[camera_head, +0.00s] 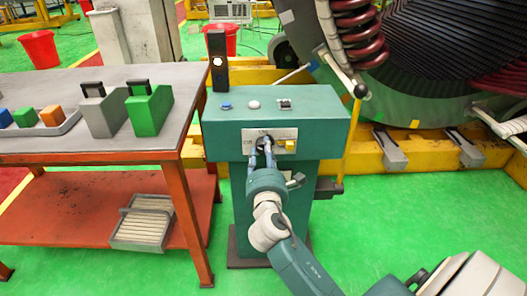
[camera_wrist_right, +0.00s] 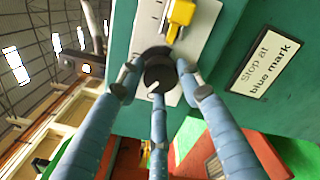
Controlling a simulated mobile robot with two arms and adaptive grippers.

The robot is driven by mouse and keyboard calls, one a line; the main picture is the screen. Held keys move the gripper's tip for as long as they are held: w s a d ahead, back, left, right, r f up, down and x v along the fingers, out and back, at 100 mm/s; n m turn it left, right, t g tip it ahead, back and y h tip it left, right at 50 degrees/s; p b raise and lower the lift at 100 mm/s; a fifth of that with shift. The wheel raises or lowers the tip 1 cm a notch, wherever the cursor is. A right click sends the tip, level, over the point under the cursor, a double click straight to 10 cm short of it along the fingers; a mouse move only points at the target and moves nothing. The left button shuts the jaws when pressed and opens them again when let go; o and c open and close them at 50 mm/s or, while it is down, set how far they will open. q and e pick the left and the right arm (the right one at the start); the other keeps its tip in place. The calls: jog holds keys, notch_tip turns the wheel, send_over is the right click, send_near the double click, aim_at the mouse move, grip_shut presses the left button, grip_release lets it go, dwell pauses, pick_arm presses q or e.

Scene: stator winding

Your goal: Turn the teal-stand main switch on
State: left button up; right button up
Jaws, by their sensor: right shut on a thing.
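The teal stand (camera_head: 275,180) is in the middle of the head view. A pale switch plate (camera_head: 287,133) is on its front. The main switch is a round black knob (camera_wrist_right: 160,72) with a white pointer line, in the middle of the wrist view. My right gripper (camera_head: 262,148) is at the plate, its blue fingers closed around the knob; it also shows in the wrist view (camera_wrist_right: 158,76). In the head view the fingers mostly hide the knob. A yellow part (camera_wrist_right: 181,14) sits beside it on the plate. My left gripper is not in view.
A blue button (camera_head: 226,105), a white button (camera_head: 253,104) and a small switch (camera_head: 285,103) are on the stand's top, with a black post (camera_head: 217,62) behind. A sign (camera_wrist_right: 264,65) reads "Stop at blue mark". A workbench (camera_head: 75,150) stands close on the left.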

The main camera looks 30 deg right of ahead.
jog(key=m, duration=0.6)
jog(key=m+b, duration=0.1)
jog(key=m, duration=0.2)
jog(key=shift+s+d+r+m, duration=0.1)
jog(key=shift+d+m, duration=0.2)
jog(key=shift+m, duration=0.1)
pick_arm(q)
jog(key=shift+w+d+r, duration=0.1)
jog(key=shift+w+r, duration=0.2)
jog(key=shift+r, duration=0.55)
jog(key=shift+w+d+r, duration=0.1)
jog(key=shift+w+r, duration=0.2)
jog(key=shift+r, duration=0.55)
pick_arm(e)
jog(key=shift+m, duration=0.8)
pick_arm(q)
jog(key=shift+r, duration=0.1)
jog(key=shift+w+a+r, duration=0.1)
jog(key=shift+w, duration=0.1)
pick_arm(e)
jog(key=shift+f+m, duration=0.2)
jog(key=shift+m, duration=0.1)
jog(key=o, duration=0.9)
jog(key=shift+o, duration=1.2)
jog(key=shift+s+d, duration=0.15)
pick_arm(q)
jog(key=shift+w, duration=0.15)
